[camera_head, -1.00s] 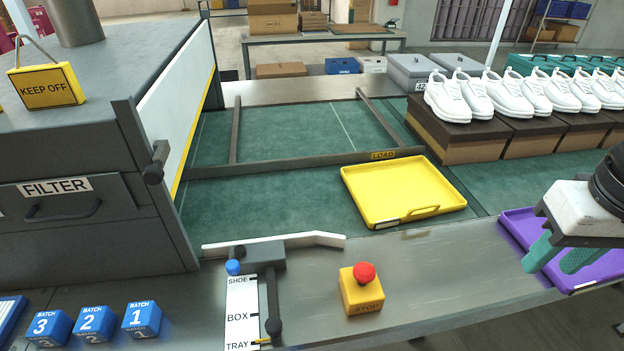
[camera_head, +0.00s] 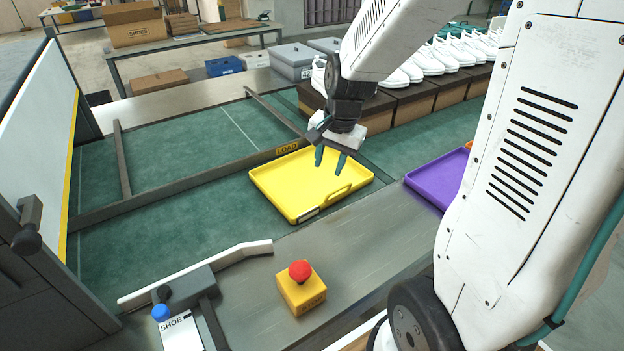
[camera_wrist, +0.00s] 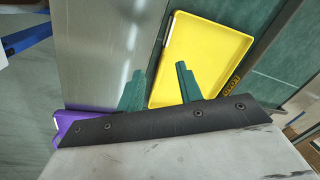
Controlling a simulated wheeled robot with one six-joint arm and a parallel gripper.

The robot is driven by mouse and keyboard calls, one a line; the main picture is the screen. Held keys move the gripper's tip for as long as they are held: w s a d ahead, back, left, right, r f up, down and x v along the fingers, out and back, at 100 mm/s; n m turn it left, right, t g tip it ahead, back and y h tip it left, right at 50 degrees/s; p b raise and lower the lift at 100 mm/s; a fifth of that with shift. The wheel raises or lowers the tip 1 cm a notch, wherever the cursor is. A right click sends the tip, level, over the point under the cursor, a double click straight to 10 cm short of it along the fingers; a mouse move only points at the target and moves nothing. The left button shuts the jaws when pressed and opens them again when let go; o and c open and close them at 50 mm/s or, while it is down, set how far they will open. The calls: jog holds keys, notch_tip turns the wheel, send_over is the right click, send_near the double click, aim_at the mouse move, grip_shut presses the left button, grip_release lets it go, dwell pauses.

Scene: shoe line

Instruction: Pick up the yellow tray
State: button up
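The yellow tray (camera_head: 291,196) lies flat and empty on the green belt, in front of the LOAD bar. Its handle slot is on the near right side. My gripper (camera_head: 330,172) hangs over the tray's right part with its two green fingers pointing down. The fingers are apart with nothing between them. In the wrist view the yellow tray (camera_wrist: 205,55) lies beyond the fingertips. One finger overlaps its near edge and the other stands over the metal ledge. My gripper (camera_wrist: 160,80) shows open there and appears to be above the tray, not touching it.
A purple tray (camera_head: 437,180) lies to the right, partly behind my arm. A yellow stop box with a red button (camera_head: 300,288) stands on the metal ledge in front. White shoes on brown boxes (camera_head: 415,100) line the back right. The LOAD bar (camera_head: 190,180) borders the tray's far side.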

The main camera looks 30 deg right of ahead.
aim_at(339, 188)
jog(key=w+d+f+m, duration=0.1)
jog(key=d+f+m, duration=0.1)
jog(key=f, duration=0.1)
jog(key=w+d+f+m, duration=0.1)
jog(key=w+d+f, duration=0.1)
jog(key=d+f, duration=0.1)
jog(key=w+d+f+m, duration=0.2)
jog(key=f, duration=0.3)
jog(key=shift+d+m, duration=0.15)
jog(key=shift+m, duration=0.15)
jog(key=f, duration=0.2)
jog(key=w+f, duration=0.1)
jog(key=f, duration=0.5)
jog(key=shift+w+d, duration=0.3)
grip_shut()
